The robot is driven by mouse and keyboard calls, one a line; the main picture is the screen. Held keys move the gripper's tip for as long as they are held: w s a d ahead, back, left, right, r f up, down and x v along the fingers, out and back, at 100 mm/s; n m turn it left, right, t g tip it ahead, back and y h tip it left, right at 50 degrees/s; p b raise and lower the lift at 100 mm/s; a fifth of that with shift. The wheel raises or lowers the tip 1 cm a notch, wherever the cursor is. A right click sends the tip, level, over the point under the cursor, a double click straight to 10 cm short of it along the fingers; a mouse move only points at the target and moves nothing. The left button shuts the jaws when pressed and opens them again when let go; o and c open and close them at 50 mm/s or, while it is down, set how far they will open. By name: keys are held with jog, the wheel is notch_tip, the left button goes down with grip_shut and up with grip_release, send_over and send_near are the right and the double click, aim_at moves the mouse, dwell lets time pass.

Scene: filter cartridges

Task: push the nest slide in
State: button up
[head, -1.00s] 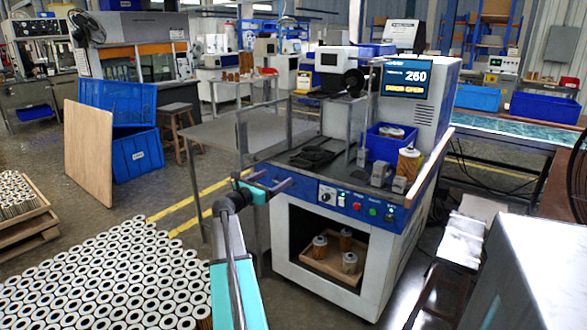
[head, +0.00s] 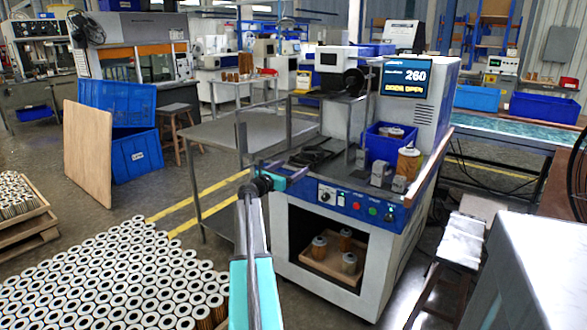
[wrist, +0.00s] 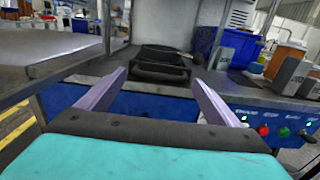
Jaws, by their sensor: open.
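The nest slide (head: 314,157) looks like a low black block on the machine's dark deck, near its front left. In the wrist view the black nest slide (wrist: 160,66) lies straight ahead, between and beyond my fingertips. My gripper (head: 292,170) is at the machine's front edge, just in front of the slide. In the wrist view my gripper (wrist: 160,78) has its two purple fingers spread apart with nothing between them. I cannot tell whether a fingertip touches the slide. The arm hides part of the machine's left front.
The machine's blue front panel (head: 350,202) carries buttons. A blue bin (head: 377,147) and a filter cartridge (head: 409,164) stand on the deck to the right. A screen (head: 406,78) reads 260 and "DOOR OPEN". A frame post (head: 241,145) rises at the left.

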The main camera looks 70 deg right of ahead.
aim_at(302, 161)
jog(key=shift+x, duration=1)
jog(key=c, duration=1.2)
jog(key=shift+p+x, duration=0.75)
jog(key=shift+x, duration=3.85)
jog(key=shift+w, duration=0.15)
jog(key=o, duration=1.2)
jog(key=shift+a, duration=0.15)
